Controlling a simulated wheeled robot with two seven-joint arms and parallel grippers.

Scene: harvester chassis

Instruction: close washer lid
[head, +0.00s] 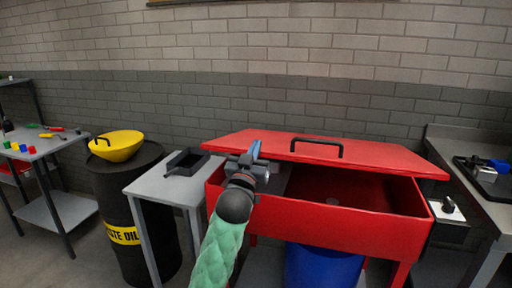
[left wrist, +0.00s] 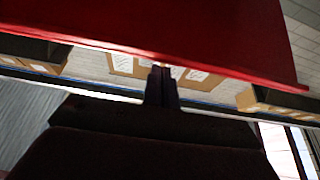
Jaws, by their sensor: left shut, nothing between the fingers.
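The red parts washer (head: 313,223) stands ahead in the head view, an open-topped red basin on legs. Its red lid (head: 372,155) is tilted partly open, with a gap at the front showing the dark inside. A black handle (head: 317,143) sits on the lid. My left gripper (head: 255,152) is shut and empty at the lid's left part, left of the handle. Whether it touches the lid I cannot tell. In the left wrist view the shut fingers (left wrist: 161,84) point at the edge of a large red panel, likely the lid (left wrist: 190,25). My right gripper is out of view.
A grey side table (head: 160,186) with a black tray (head: 186,163) stands left of the washer. A black waste oil drum (head: 118,208) with a yellow funnel (head: 117,145) is farther left. A blue drum (head: 322,266) sits under the basin. A grey counter (head: 470,150) stands at right.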

